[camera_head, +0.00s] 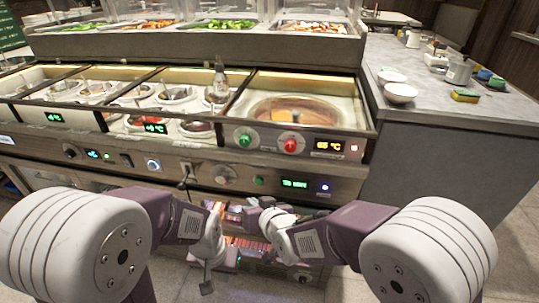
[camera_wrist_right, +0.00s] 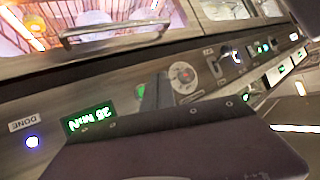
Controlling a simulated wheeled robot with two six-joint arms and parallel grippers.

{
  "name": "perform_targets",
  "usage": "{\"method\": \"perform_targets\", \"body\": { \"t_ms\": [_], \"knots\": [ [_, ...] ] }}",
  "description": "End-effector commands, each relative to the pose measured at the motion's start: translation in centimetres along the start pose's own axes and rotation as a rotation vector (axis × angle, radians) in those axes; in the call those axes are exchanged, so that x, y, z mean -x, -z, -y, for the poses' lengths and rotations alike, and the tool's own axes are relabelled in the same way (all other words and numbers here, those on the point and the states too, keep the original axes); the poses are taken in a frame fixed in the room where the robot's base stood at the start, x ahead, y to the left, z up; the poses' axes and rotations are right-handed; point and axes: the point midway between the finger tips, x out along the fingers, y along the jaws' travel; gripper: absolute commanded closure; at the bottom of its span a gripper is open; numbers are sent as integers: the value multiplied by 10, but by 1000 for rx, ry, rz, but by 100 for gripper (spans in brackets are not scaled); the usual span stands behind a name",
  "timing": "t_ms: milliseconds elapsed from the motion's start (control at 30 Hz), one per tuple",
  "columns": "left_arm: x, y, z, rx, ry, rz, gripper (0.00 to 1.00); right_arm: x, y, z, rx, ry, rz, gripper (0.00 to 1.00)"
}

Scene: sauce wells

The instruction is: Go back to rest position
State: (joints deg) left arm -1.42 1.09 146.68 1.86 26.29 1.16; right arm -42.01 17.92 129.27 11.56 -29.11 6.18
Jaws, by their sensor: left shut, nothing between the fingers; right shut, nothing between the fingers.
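My left gripper (camera_head: 206,284) hangs low in front of the counter's lower front in the head view, with its fingers pointing down. It is shut and empty. My right gripper (camera_head: 250,214) is higher and a little to the right, in front of the lit lower opening. It is shut and empty, and its fingers are small and partly hidden in the head view. In the right wrist view my right gripper (camera_wrist_right: 158,95) shows as a dark shape in front of the control panel (camera_wrist_right: 193,65). Both arms are bent inward, with the forearms close to each other.
The heated counter (camera_head: 215,172) holds sauce wells and a round pan of brown liquid (camera_head: 300,110). Knobs and buttons line its front. A side counter (camera_head: 437,112) at right carries white bowls (camera_head: 400,93), a sponge (camera_head: 465,96) and a pot (camera_head: 459,72). Tiled floor shows at lower right.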

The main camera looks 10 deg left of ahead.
Motion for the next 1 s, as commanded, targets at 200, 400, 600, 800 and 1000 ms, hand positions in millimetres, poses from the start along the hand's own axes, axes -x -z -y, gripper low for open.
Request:
{"method": "perform_targets", "body": {
  "t_ms": [200,400,600,800,1000],
  "knots": [
    [0,0,0,0,0,0,100,15,-22,-54,-26,-97,119,100],
    [0,0,0,0,0,0,100,90,-100,-161,-138,-306,462,100],
    [0,0,0,0,0,0,100,176,-165,-203,-277,-422,737,100],
    [46,5,-1,0,0,0,100,244,-156,-197,-357,-458,877,100],
    [117,12,-2,0,0,0,100,277,-96,-183,-356,-457,876,100]
  ]
}}
